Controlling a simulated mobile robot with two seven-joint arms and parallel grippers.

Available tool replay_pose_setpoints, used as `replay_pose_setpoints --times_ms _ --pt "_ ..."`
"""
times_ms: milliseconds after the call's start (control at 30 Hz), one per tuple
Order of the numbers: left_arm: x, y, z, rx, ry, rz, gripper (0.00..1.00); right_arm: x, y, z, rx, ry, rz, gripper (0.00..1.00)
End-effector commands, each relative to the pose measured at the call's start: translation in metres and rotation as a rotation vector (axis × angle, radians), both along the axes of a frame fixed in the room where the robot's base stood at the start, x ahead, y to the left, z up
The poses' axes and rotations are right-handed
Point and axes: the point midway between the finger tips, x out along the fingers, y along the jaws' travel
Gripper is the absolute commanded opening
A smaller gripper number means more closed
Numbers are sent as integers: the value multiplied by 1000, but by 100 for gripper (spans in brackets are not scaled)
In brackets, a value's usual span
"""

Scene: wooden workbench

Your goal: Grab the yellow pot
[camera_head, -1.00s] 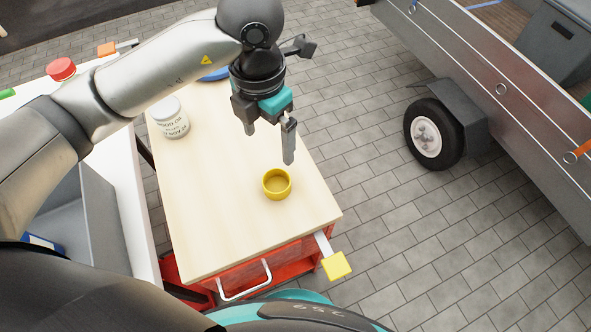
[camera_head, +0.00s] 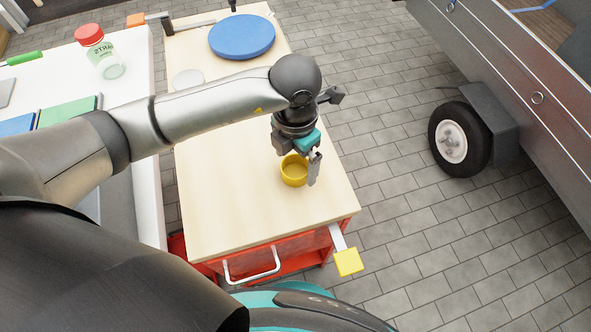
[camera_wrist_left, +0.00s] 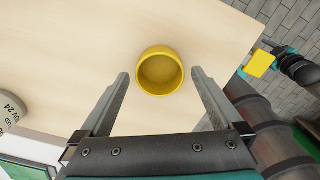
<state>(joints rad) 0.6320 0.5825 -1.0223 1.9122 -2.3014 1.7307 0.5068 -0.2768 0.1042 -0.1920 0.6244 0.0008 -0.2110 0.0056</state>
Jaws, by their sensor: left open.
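The yellow pot (camera_head: 293,172) is a small round open cup. It stands upright on the light wooden top (camera_head: 225,215) of the red workbench, near its right edge. My left gripper (camera_head: 298,168) is above and around the pot in the head view, with one finger in front of its right side. In the wrist view the pot (camera_wrist_left: 160,71) lies just beyond the two spread fingertips of my left gripper (camera_wrist_left: 160,74), centred between them. The gripper is open and holds nothing. Contact with the pot cannot be told.
A white-lidded jar (camera_head: 188,79) stands partly behind my left arm; it also shows in the wrist view (camera_wrist_left: 10,108). A blue round object (camera_head: 242,36) lies at the bench's far end. A red-lidded jar (camera_head: 100,50) stands on the white table at left. The bench front is clear.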

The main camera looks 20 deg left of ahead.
Motion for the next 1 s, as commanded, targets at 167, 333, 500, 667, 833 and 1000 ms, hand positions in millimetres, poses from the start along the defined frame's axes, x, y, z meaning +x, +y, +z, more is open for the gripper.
replay_pose_setpoints --times_ms 167,333,500,667,833,1000 --pt "0 0 -23 -1 1 0 100 7 0 -6 1 -12 -3 50" --pt "0 0 -22 -1 -1 -1 100 8 0 -5 1 -14 -3 50" --pt "0 0 -22 -1 -1 -1 84 8 -1 -5 0 -13 -3 50" --pt "0 0 -22 -1 -1 -1 66 7 -1 -5 0 -13 -2 50" --pt "0 0 -22 0 0 0 47 7 -1 -5 0 -12 -1 50" --pt "0 0 -22 0 0 0 28 6 -1 -5 -1 -10 -1 50"
